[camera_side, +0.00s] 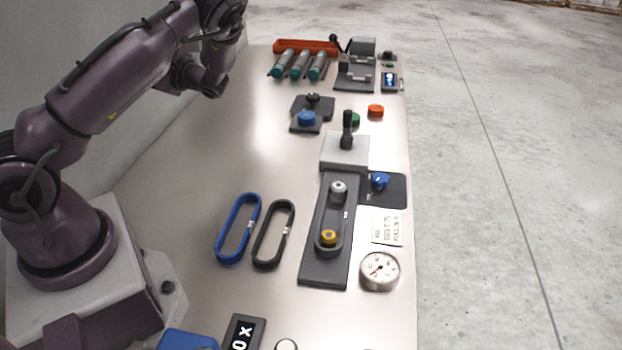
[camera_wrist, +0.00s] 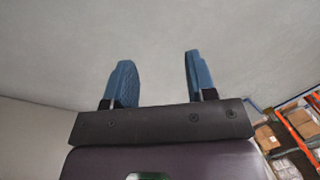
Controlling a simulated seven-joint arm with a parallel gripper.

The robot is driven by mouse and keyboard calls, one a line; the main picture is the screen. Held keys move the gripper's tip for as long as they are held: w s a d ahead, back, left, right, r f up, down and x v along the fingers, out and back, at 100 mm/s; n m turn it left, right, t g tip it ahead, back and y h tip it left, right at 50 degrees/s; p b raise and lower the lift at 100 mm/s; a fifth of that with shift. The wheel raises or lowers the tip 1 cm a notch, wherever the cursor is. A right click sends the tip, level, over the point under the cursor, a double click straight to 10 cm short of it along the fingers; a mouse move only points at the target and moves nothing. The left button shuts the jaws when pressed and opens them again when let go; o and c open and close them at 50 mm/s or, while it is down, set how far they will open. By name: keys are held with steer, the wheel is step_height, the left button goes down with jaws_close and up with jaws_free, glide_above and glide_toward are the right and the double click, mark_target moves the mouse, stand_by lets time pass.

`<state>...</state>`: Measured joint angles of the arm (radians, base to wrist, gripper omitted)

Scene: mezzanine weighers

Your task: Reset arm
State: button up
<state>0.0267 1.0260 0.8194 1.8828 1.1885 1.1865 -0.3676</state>
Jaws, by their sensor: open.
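My gripper (camera_wrist: 158,82) shows in the wrist view with its two blue fingers apart and nothing between them. Behind the fingers lies a plain pale surface. In the side view my arm is raised at the left and bent over the far left part of the bench (camera_side: 180,180). Its wrist is at the top, and the fingers cannot be made out there. The arm touches nothing on the bench that I can see.
A blue belt (camera_side: 227,245) and a black belt (camera_side: 263,250) lie mid-bench. Right of them are a dark rail fixture (camera_side: 318,265), a white block (camera_side: 345,155) and a round gauge (camera_side: 380,271). Grey cylinders (camera_side: 299,66) lie by an orange tray (camera_side: 305,45) at the far end.

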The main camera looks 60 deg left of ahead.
steer(key=d+f+n+t+h, duration=0.25)
steer(key=d+t+h, duration=0.75)
steer(key=d, duration=1.2)
steer(key=s+d+r+m+t+h, duration=0.2)
steer(key=d+r+t+h, duration=0.3)
steer(key=d+r, duration=0.7)
steer(key=d+t, duration=0.2)
steer(key=shift+r+t+h, duration=0.25)
steer(key=shift+t+h, duration=0.05)
steer(key=shift+h, duration=0.1)
steer(key=shift+s+m, duration=0.1)
steer(key=shift+m, duration=0.15)
